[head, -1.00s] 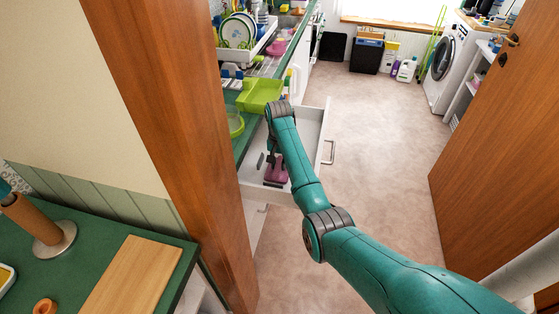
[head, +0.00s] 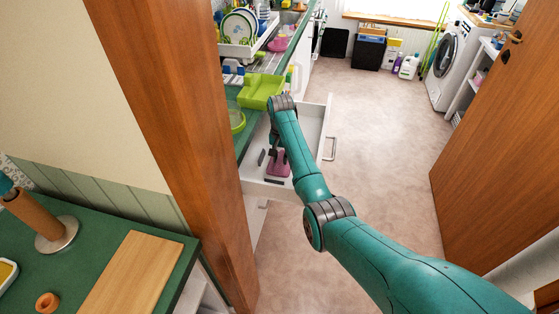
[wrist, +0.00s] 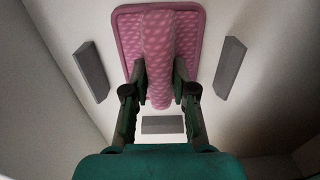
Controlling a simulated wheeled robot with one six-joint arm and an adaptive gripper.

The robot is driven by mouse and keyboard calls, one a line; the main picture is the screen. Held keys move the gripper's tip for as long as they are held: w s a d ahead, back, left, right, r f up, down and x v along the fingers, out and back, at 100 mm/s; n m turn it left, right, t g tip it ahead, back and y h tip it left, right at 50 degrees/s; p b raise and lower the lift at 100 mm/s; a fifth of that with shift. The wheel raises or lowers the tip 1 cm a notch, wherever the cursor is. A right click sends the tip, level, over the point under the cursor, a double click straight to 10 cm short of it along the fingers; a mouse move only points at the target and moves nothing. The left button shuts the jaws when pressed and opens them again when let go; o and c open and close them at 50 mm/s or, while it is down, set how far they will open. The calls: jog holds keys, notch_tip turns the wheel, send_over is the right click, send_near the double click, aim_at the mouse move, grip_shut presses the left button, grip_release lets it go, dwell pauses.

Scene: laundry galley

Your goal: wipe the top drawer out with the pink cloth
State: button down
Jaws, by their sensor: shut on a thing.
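The top drawer (head: 268,189) is white and pulled out from under the green counter in the head view. The pink cloth (head: 279,168) lies inside it, towards the near end. In the wrist view the cloth (wrist: 190,28) is a flat, patterned pad with a raised fold along its middle. My gripper (wrist: 159,85) is shut on this fold, one finger on each side. In the head view my gripper (head: 275,150) reaches down into the drawer, partly hidden by my arm. The cloth appears to lie flat on the drawer floor (wrist: 205,100).
Dark grey bars lie around the cloth: left (wrist: 91,71), right (wrist: 229,67) and near (wrist: 162,125). The drawer walls enclose the gripper closely. A green tray (head: 262,90) sits on the counter above. A wooden door post (head: 165,130) stands left; floor to the right is clear.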

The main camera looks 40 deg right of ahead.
aim_at(279, 162)
jog(key=shift+w+d, duration=0.25)
jog(key=shift+d, duration=0.15)
jog(key=shift+w, duration=0.1)
jog(key=shift+w+d+r, duration=0.1)
jog(key=shift+w+d, duration=0.5)
jog(key=shift+d, duration=0.2)
jog(key=shift+w+d, duration=0.55)
jog(key=shift+d, duration=0.2)
jog(key=shift+s+a, duration=0.85)
jog(key=shift+a, duration=0.2)
jog(key=shift+s+a, duration=0.8)
jog(key=shift+a, duration=0.25)
jog(key=shift+s+a, duration=0.85)
jog(key=shift+a, duration=0.2)
jog(key=shift+w+d, duration=1.25)
jog(key=shift+d, duration=0.3)
jog(key=shift+r, duration=0.1)
notch_tip(279, 162, up, 11)
